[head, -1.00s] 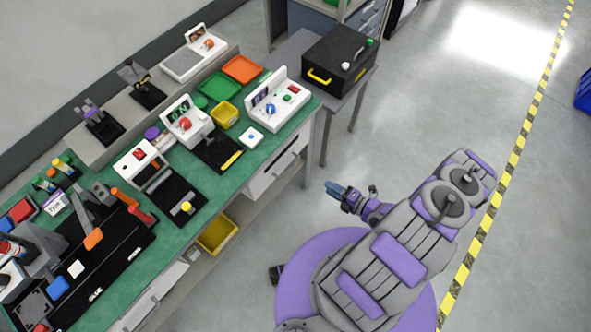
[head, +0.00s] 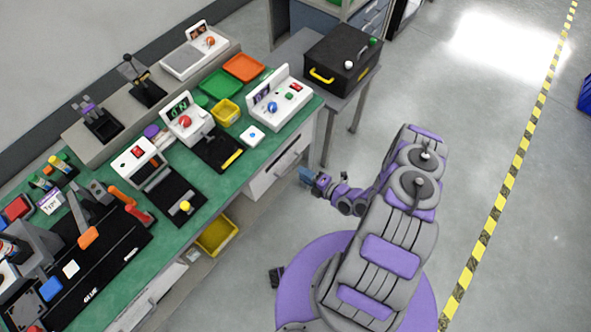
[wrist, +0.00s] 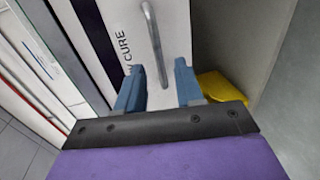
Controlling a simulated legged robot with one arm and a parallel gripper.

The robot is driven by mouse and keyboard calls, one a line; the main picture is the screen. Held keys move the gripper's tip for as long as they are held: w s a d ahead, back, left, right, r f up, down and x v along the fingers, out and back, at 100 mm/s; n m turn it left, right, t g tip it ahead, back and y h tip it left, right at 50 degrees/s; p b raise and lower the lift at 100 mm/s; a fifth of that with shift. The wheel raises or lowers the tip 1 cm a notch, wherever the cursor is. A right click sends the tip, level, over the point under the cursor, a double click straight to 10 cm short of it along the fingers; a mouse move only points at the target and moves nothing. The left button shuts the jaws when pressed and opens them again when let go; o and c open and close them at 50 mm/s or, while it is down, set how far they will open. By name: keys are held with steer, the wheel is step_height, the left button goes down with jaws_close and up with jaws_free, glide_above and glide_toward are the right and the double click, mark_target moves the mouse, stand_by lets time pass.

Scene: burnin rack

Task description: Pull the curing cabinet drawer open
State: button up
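The curing cabinet drawer (head: 266,183) is a white front under the right end of the green bench, with a grey bar handle (head: 287,160). It looks closed. In the wrist view the drawer front (wrist: 178,25) carries lettering, of which "CURE" is readable, and the handle (wrist: 153,40) runs lengthwise. My gripper (head: 305,177) is just out from the drawer front. In the wrist view my gripper (wrist: 160,84) has two blue fingers, spread apart with nothing held. The handle's near end appears between the fingertips; I cannot tell whether they touch it.
A yellow bin (head: 217,234) sits low under the bench; something yellow (wrist: 218,87) shows beside the right finger. A side table (head: 341,100) bearing a black case (head: 340,57) stands beyond the bench end. Open floor (head: 480,110) lies to the right.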

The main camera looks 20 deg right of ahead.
steer(key=b+x, duration=0.1)
steer(key=x, duration=0.4)
steer(key=shift+w, duration=0.1)
steer(key=shift+a, duration=0.2)
steer(key=c, duration=0.4)
jaws_close()
steer(key=shift+d, duration=0.1)
